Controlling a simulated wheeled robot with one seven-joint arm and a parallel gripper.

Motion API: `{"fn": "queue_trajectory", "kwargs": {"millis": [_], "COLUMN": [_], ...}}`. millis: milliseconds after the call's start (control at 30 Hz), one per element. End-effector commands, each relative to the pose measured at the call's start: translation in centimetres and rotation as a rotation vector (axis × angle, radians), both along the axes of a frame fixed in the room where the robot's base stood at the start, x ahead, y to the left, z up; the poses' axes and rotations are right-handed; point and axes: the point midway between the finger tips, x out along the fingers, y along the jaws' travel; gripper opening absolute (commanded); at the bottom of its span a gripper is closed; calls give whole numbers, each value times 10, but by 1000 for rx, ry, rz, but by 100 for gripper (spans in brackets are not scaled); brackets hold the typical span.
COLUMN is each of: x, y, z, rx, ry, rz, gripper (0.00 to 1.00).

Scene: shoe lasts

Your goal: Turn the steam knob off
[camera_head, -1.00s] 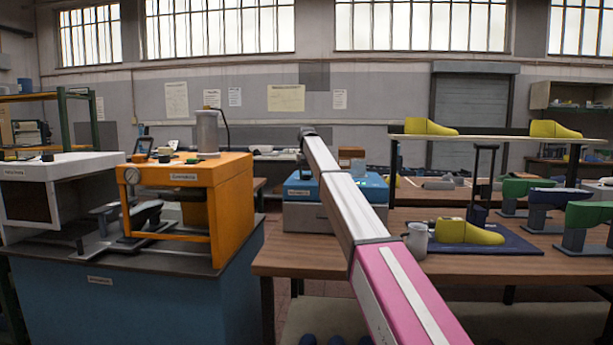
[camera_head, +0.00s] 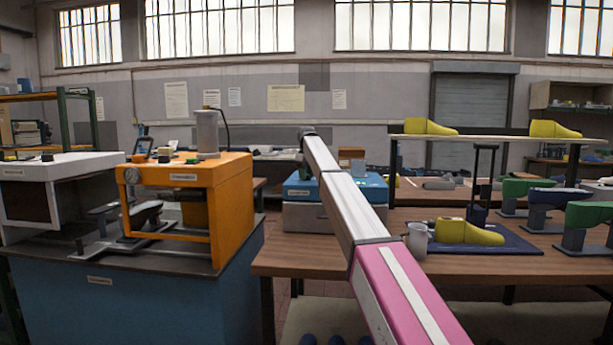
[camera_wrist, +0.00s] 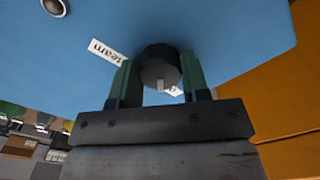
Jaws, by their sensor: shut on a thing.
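The steam knob (camera_wrist: 160,66) is a dark round knob with a light pointer mark, on the blue face (camera_wrist: 225,28) of a machine in the wrist view. A white label (camera_wrist: 106,50) reading "team" in part sits beside it. My gripper (camera_wrist: 160,78) is shut on the knob, with one green finger on each side. In the head view the blue machine (camera_head: 372,184) stands on the wooden bench behind my arm. The knob and my gripper are hidden there.
An orange machine (camera_head: 232,205) stands at left on a blue cabinet. A grey mug (camera_head: 417,241) and a yellow last (camera_head: 468,233) are on the wooden bench (camera_head: 300,258) at right. Another round knob (camera_wrist: 55,6) shows at the top left of the wrist view.

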Motion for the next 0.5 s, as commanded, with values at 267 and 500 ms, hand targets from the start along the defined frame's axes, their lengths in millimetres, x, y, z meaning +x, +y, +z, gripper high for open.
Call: {"fn": "queue_trajectory", "kwargs": {"millis": [267,500], "x": [1,1], "y": [1,1], "z": [1,1], "rx": [0,1], "ry": [-1,-2], "rz": [38,40], "gripper": [19,19]}}
